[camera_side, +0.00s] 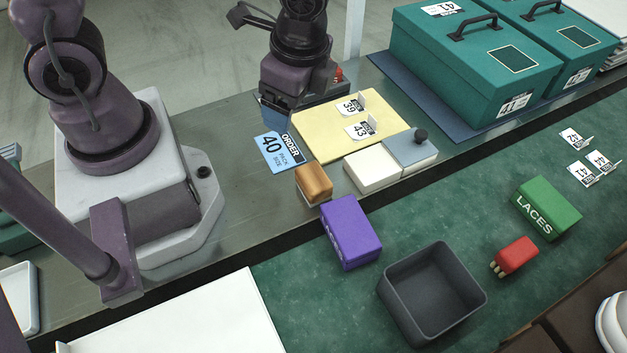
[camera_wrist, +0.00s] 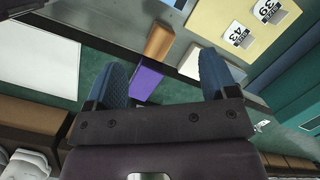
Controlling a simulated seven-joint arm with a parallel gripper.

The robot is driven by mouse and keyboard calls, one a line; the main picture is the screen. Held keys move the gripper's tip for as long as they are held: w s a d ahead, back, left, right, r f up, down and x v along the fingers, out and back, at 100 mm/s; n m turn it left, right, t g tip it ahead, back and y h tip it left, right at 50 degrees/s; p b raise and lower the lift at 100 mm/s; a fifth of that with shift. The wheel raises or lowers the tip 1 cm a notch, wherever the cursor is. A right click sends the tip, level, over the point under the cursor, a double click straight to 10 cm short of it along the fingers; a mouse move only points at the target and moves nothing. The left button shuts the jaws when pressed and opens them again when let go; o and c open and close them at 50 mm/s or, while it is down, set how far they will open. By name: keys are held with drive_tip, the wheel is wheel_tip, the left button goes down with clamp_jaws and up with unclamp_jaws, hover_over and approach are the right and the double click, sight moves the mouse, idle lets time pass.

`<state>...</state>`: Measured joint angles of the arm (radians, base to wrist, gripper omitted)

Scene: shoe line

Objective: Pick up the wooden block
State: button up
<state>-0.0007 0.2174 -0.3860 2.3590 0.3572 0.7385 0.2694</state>
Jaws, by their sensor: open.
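The wooden block (camera_side: 313,183), brown with a pale lower edge, lies on the grey bench top near its edge in the side view. In the wrist view the wooden block (camera_wrist: 159,41) shows ahead, between the lines of my two fingers. My gripper (camera_side: 273,113) is above the bench, behind and to the left of the block in the side view, with its blue fingers partly hidden. In the wrist view my gripper (camera_wrist: 163,65) has its blue fingers wide apart with nothing held between them.
A purple box (camera_side: 350,232) stands close in front of the block. A blue order card (camera_side: 283,151), yellow mat (camera_side: 316,151) and white box (camera_side: 372,171) lie nearby. A dark open bin (camera_side: 392,289), green laces box (camera_side: 548,207) and red brush (camera_side: 515,255) are on the green surface.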

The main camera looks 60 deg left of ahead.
sight(314, 177)
drive_tip(key=w+d+f+m, duration=0.2)
drive_tip(key=d+f+m, duration=0.3)
drive_tip(key=m, duration=0.2)
drive_tip(key=shift+t+h, duration=0.3)
drive_tip(key=shift+h, duration=0.1)
drive_tip(key=f, duration=0.4)
drive_tip(key=a+f, duration=0.1)
drive_tip(key=f, duration=0.3)
drive_tip(key=a+f, duration=0.1)
drive_tip(key=f, duration=0.3)
drive_tip(key=shift+s+f, duration=0.1)
drive_tip(key=shift+f, duration=0.05)
drive_tip(key=c, duration=1)
